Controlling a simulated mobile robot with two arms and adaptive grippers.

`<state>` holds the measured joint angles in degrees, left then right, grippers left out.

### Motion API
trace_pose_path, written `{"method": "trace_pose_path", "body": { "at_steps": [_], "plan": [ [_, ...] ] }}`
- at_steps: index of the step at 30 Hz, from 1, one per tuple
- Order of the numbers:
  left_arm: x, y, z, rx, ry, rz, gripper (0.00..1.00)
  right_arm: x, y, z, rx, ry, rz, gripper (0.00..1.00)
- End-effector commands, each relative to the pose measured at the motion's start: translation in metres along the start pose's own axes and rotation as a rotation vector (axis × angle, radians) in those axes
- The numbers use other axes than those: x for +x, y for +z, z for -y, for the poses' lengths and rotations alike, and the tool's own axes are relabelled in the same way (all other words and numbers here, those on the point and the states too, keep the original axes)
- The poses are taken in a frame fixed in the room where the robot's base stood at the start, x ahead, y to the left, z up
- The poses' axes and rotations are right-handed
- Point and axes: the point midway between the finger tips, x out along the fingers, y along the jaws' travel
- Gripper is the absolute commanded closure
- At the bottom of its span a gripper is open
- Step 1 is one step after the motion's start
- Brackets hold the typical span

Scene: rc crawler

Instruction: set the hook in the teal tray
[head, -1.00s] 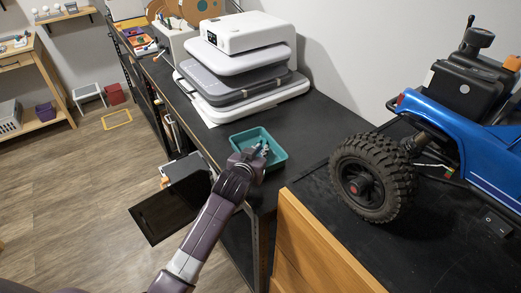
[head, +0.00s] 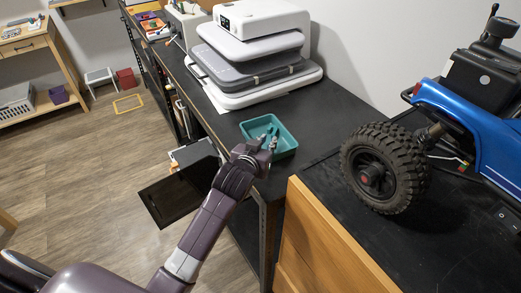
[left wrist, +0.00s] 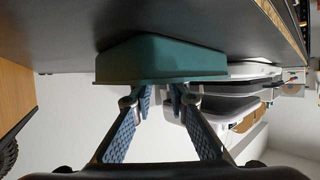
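The teal tray (head: 287,153) sits on the black countertop near its front corner. In the left wrist view the tray (left wrist: 160,60) appears upside down, its outer wall facing the camera. My left gripper (head: 270,139) is at the tray's near side, its fingertips over the tray. In the left wrist view its two blue-grey fingers (left wrist: 160,97) stand apart at the tray's rim, with no held object visible between them. I cannot make out the hook; the tray's inside is partly covered by the fingers. My right gripper is not in view.
A heat press (head: 262,60) stands behind the tray on the counter. A blue RC crawler (head: 460,125) with a big black tyre stands on the dark surface at right, beside a wooden panel (head: 320,240). A dark panel (head: 175,195) lies below the counter's front.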

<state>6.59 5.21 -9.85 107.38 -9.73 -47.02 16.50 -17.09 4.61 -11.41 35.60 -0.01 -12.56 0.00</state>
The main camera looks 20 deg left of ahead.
Motion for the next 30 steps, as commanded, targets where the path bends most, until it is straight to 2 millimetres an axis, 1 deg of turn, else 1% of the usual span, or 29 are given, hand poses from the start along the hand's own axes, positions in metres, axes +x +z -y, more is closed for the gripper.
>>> {"method": "trace_pose_path", "body": {
  "at_steps": [1,6,12,18,30],
  "plan": [
    [-0.010,0.001,0.000,0.000,0.000,-0.001,0.85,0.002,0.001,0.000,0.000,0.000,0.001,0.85],
    [-0.039,0.001,0.000,0.000,0.000,-0.001,0.85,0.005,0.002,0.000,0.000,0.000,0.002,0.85],
    [-0.066,0.001,0.000,0.000,-0.001,0.000,0.85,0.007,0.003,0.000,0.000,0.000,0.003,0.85],
    [-0.077,0.000,0.000,0.001,-0.001,0.001,0.85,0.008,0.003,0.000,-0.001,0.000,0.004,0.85],
    [-0.077,0.000,0.000,0.000,-0.001,0.000,0.85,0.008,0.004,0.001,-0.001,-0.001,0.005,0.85]
  ]
}}
